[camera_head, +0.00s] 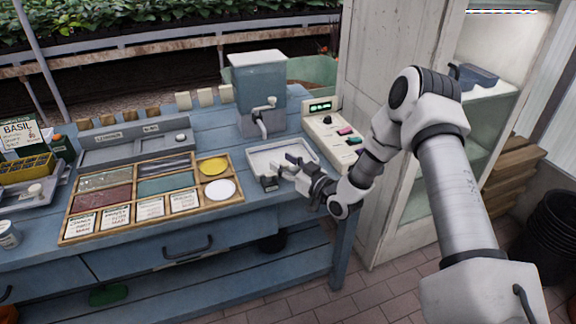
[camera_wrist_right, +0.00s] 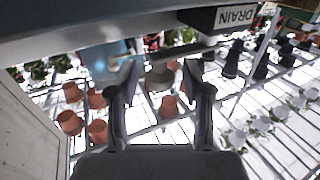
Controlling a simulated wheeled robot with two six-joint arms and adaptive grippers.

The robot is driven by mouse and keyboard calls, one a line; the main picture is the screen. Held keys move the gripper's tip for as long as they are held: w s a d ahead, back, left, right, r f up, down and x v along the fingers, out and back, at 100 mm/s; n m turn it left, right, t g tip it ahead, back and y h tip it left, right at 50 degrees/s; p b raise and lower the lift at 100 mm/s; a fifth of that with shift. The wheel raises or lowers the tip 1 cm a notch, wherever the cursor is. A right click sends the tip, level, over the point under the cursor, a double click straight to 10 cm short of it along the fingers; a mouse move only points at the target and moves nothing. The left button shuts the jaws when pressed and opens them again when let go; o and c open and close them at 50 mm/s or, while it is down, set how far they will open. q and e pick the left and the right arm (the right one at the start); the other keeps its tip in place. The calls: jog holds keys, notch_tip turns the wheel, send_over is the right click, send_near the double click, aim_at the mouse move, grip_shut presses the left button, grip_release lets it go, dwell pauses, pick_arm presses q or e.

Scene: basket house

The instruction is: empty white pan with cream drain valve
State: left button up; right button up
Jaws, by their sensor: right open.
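The white pan (camera_head: 262,158) sits at the right end of the blue bench, below the spout of a tank. Its pale inside shows, but I cannot tell how much liquid is in it. A cream bar (camera_wrist_right: 190,52), seemingly the drain valve, crosses just beyond my right fingertips. My right gripper (camera_head: 289,167) is at the pan's front right, its fingers apart; they also show in the wrist view (camera_wrist_right: 161,82). I cannot tell whether they touch the bar. My left gripper is out of view.
The blue-grey tank (camera_head: 258,82) with its spout stands behind the pan. A control panel (camera_head: 333,137) with coloured buttons is to the right, beside a white cabinet (camera_head: 385,215). A wooden divided tray (camera_head: 150,195) fills the bench to the left.

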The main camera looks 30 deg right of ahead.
jog(key=s+d, duration=0.2)
jog(key=s, duration=0.9)
jog(key=shift+s, duration=0.4)
